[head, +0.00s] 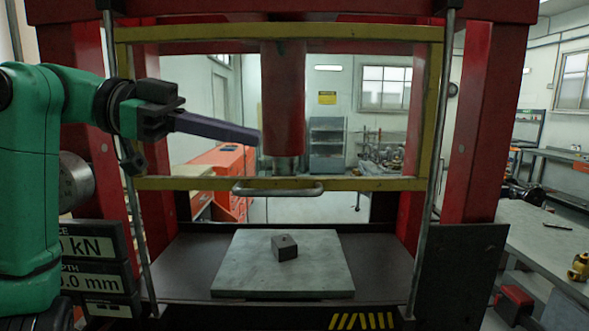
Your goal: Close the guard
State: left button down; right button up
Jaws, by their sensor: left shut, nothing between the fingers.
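The guard (365,184) is a yellow frame with a clear middle, on two upright metal rods at the front of a red press. It stands raised, with an open gap between its lower bar and the press bed. A grey bar handle (278,190) is fixed on the lower bar. My left gripper (257,136) comes in from the left, shut and empty, pointing right. In the picture it overlaps the guard's middle, above and left of the handle; it appears apart from the handle. My right gripper is not in view.
The red ram (283,95) hangs behind the guard. Below it a small dark block (284,247) sits on a pale plate (240,275) on the press bed. Display boxes (92,247) stand at lower left. A bench (545,235) with brass parts is at right.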

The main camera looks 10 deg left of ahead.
pick_arm(q)
jog(key=p, duration=0.2)
send_over(295, 191)
jog(key=s, duration=0.1)
jog(key=shift+a+f, duration=0.25)
jog(key=shift+f, duration=0.4)
jog(key=f, duration=0.2)
jog(key=w+f, duration=0.1)
jog(key=shift+d+f, duration=0.35)
jog(key=shift+f, duration=0.05)
jog(key=shift+s+a+f, duration=0.2)
jog(key=shift+f, duration=0.15)
jog(key=shift+w+d, duration=0.1)
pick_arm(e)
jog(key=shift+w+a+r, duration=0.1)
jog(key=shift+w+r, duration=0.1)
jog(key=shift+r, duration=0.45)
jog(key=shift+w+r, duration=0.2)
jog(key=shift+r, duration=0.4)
pick_arm(q)
jog(key=shift+w, duration=0.1)
